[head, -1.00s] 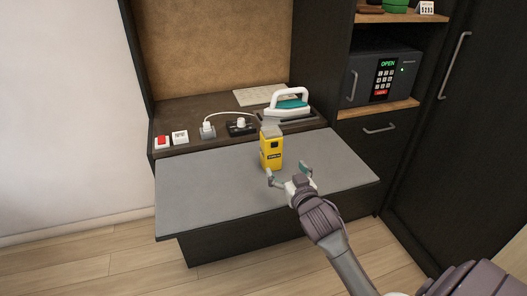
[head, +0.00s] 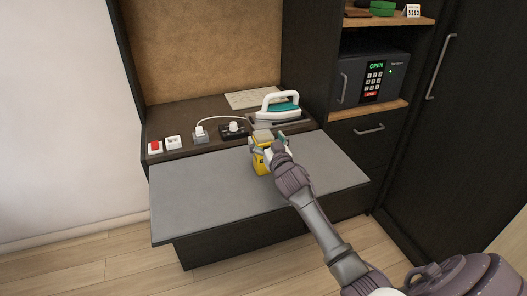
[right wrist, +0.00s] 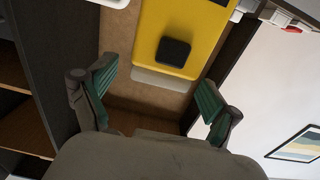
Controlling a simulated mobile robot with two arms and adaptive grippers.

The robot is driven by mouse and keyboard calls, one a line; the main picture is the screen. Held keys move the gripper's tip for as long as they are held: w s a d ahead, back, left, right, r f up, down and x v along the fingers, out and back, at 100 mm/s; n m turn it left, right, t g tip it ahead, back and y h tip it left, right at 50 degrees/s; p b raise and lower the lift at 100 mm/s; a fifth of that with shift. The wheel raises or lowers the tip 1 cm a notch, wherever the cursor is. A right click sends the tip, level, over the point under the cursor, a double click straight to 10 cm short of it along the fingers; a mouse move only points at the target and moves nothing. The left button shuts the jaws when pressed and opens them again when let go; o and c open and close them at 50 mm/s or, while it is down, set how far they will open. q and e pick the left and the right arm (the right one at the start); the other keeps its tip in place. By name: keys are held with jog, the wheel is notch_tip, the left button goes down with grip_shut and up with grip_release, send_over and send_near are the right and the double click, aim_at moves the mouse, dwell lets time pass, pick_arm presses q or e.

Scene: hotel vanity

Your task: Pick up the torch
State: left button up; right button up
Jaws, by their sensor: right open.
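The torch (head: 260,167) is a yellow, boxy body with a grey top, standing upright on the grey pull-out board. My right gripper (head: 266,147) is at the torch in the head view and partly covers it. In the right wrist view the torch (right wrist: 178,30) shows as a yellow face with a black square button, just beyond the fingertips. The two green-padded fingers of the right gripper (right wrist: 155,88) are spread apart, with nothing clamped between them. My left gripper is not in view.
Behind the board (head: 200,200) stand a white and teal iron (head: 279,108), a white plug with a cord (head: 200,134), a black socket block (head: 234,131) and a red switch (head: 155,147). A safe (head: 372,80) reading OPEN is at right. The board's left part is clear.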

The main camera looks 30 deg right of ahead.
jog(key=shift+x, duration=1.4)
grip_shut()
